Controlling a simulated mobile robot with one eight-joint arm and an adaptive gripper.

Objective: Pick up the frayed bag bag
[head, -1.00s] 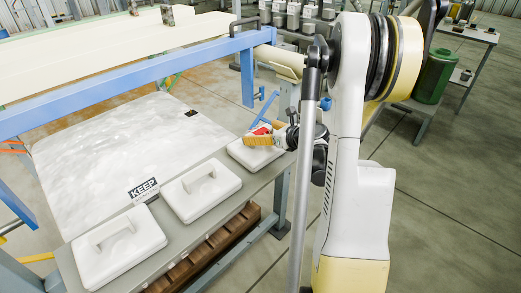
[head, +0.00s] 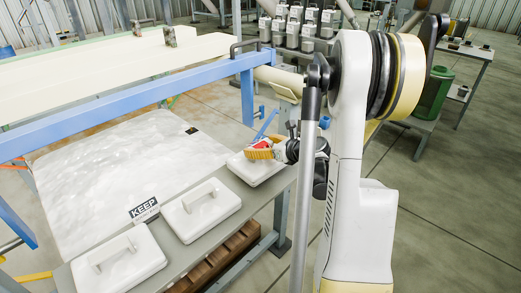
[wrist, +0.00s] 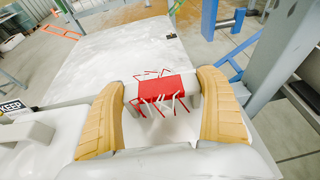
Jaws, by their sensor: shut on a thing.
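The frayed bag (head: 252,175) is a white, flat, box-like bag at the far right end of the grey bench. Its red handle (wrist: 163,88), with loose red and white strands sticking out, shows in the wrist view. My gripper (head: 264,150) has tan padded fingers and is over this bag. In the wrist view my gripper (wrist: 162,105) has one finger at each end of the red handle, shut on it. Fingers and wrist hide part of the bag in the head view. I cannot tell whether its underside still touches the bench.
Two similar white bags, one in the middle (head: 201,210) and one at the near left (head: 118,266), stand on the bench beside a KEEP sign (head: 144,207). A large white bulk bag (head: 110,170) lies behind them. A blue beam (head: 150,97) crosses above.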

